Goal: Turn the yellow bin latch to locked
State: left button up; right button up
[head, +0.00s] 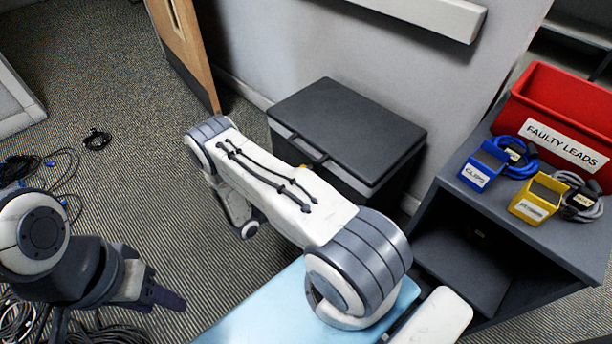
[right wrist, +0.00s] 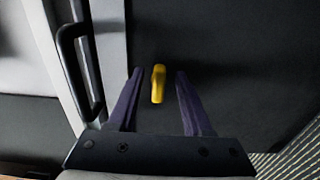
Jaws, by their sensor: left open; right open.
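The yellow latch (right wrist: 158,84) shows in the right wrist view as a short bar on a dark panel. It stands nearly upright in the picture. My right gripper (right wrist: 159,73) is open, with one finger on each side of the latch and a visible gap on both sides. The dark grey bin (head: 345,130) stands by the wall in the head view. My right arm hides part of its front and my right gripper there. My left gripper (head: 160,298) is open and empty at the lower left, far from the bin.
A black handle (right wrist: 75,70) is left of the latch. A shelf unit (head: 455,215) at right holds a red FAULTY LEADS bin (head: 540,95), a blue CLIPS box (head: 480,168) and a yellow box (head: 537,198). Loose cables (head: 65,165) lie on the floor at left.

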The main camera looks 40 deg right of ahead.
jog(key=a+p, duration=0.2)
jog(key=a, duration=0.8)
jog(key=shift+s, duration=0.45)
jog(key=s+a+r+g+y, duration=0.2)
jog(key=a+r+y, duration=0.25)
jog(key=r, duration=0.45)
jog(key=s+a+r+g+y, duration=0.2)
jog(key=a+r+y, duration=0.1)
jog(key=a+r, duration=0.4)
jog(key=s+a+r+n+t+y+p, duration=0.1)
jog(key=s+a+r+n+t+y, duration=0.35)
jog(key=s+a+r+y, duration=0.85)
notch_tip(320, 180, up, 40)
jog(key=s+d+n+g+h+p, duration=0.1)
jog(key=s+n+p, duration=0.1)
jog(key=p, duration=3.6)
jog(key=shift+f+g, duration=0.25)
jog(key=shift+g, duration=0.1)
